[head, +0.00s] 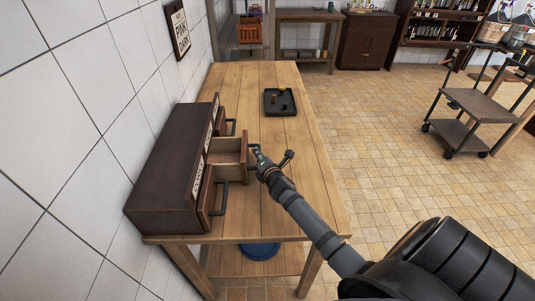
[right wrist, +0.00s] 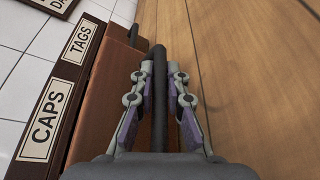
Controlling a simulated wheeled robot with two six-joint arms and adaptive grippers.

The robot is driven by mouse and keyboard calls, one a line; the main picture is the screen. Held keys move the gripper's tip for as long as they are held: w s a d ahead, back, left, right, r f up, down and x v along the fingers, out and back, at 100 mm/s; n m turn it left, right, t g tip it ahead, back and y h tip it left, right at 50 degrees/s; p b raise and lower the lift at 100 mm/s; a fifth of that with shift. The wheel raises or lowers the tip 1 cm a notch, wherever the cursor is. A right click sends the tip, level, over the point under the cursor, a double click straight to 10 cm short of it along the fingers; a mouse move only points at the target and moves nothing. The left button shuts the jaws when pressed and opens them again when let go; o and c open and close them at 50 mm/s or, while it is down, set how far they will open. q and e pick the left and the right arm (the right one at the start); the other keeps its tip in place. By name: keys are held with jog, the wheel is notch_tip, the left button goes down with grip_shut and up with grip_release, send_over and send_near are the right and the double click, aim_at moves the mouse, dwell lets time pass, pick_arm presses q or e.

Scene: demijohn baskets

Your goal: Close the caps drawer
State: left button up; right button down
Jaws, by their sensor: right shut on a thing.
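The dark wooden cabinet (head: 165,165) stands on the table against the tiled wall. Its middle drawer, the caps drawer (head: 229,158), is pulled out toward the right, and its light inside shows in the head view. The CAPS label (right wrist: 42,123) shows on the cabinet in the right wrist view. My right gripper (head: 257,152) is at the front of this drawer. In the right wrist view, its fingers (right wrist: 160,100) are shut around the dark bar handle (right wrist: 159,75), one finger on each side. My left gripper is not in view.
The nearest drawer (head: 208,192) and its handle are beside the caps drawer. A black tray (head: 280,112) with small items lies farther back on the wooden table (head: 285,205). The tabletop right of the cabinet is mostly clear. A cart (head: 478,105) stands on the floor at right.

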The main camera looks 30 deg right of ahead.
jog(key=w+a, duration=0.2)
jog(key=a, duration=0.1)
jog(key=w+a, duration=0.1)
jog(key=a, duration=0.1)
jog(key=shift+w+a, duration=0.2)
jog(key=shift+a, duration=0.05)
jog(key=shift+r, duration=0.1)
jog(key=c, duration=1.3)
grip_release()
jog(key=shift+c, duration=0.2)
jog(key=v, duration=1.2)
jog(key=shift+d, duration=0.15)
